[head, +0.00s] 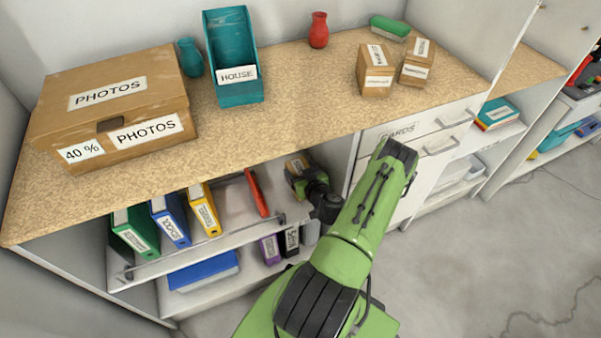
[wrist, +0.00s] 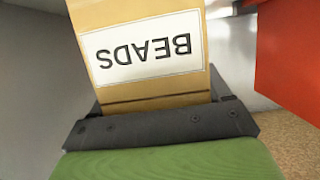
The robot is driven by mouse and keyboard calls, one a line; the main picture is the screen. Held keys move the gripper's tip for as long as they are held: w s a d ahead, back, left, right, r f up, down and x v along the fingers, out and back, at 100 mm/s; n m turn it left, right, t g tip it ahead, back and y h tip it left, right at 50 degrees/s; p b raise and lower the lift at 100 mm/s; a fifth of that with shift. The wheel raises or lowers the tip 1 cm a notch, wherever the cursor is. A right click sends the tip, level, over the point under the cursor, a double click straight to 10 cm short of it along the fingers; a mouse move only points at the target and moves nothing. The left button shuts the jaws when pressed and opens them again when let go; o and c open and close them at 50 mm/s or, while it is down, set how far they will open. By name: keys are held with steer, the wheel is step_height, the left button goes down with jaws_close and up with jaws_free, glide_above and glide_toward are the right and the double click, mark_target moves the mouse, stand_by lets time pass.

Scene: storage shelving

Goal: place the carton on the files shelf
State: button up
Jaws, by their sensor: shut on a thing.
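My gripper (head: 300,176) is inside the files shelf (head: 232,233), at its right end below the countertop. In the wrist view the carton (wrist: 155,88) has a white BEADS label, upside down, and sits between the dark jaws (wrist: 160,125). Green, blue and yellow binders (head: 205,210) stand on the shelf's left part. A red file (head: 256,192) leans between them and my gripper. Whether the carton touches the shelf cannot be told.
The countertop (head: 290,95) overhangs the shelf closely. The red object (wrist: 285,50) is near the carton at right in the wrist view. A lower shelf holds a blue file (head: 203,270) and purple and black binders (head: 291,241). Drawers (head: 415,150) are right of my arm.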

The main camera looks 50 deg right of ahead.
steer(key=shift+f, duration=0.1)
steer(key=o, duration=1.5)
steer(key=shift+o, duration=0.2)
steer(key=p+v, duration=0.4)
steer(key=v, duration=0.8)
